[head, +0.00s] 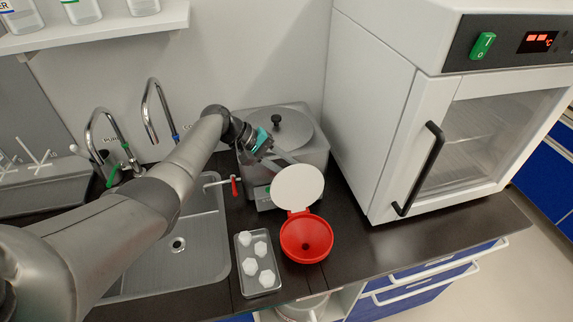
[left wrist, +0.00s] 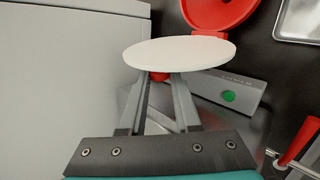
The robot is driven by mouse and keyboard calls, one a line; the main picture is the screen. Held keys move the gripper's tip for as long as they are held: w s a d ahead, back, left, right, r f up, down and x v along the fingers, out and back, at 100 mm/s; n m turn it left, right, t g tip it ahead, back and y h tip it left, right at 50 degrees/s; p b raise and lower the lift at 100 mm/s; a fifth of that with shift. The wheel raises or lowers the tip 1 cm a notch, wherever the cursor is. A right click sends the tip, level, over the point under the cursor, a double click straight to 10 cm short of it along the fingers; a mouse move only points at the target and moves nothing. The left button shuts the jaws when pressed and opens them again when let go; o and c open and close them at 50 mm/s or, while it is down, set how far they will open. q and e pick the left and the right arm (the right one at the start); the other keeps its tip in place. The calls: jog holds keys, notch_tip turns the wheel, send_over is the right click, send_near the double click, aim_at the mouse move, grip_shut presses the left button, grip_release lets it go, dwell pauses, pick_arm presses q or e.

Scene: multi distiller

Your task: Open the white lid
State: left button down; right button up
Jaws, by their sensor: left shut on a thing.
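The white lid (head: 298,187) is a round disc joined by a red hinge to a red funnel (head: 306,238) on the dark counter. The lid is raised, tilted up at the back of the funnel, whose inside is uncovered. My left gripper (head: 284,164) is behind the lid's upper edge. In the left wrist view the fingertips (left wrist: 160,82) are shut on a small red knob just under the white lid (left wrist: 180,52); the lid partly hides the tips. The red funnel (left wrist: 215,10) shows beyond it. My right gripper is not in view.
A metal distiller (head: 318,150) with a round top stands behind the lid. A white oven cabinet (head: 375,110) is at the right. A metal tray (head: 243,285) with several white pieces lies left of the funnel, beside the sink (head: 150,265). A red-handled tap (head: 234,186) is close by.

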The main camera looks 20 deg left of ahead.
pick_arm(q)
jog(key=c, duration=0.6)
grip_release()
jog(key=shift+d, duration=0.1)
jog(key=shift+c, duration=0.2)
jog(key=shift+r, duration=0.1)
jog(key=v, duration=1.5)
jog(key=shift+p, duration=0.35)
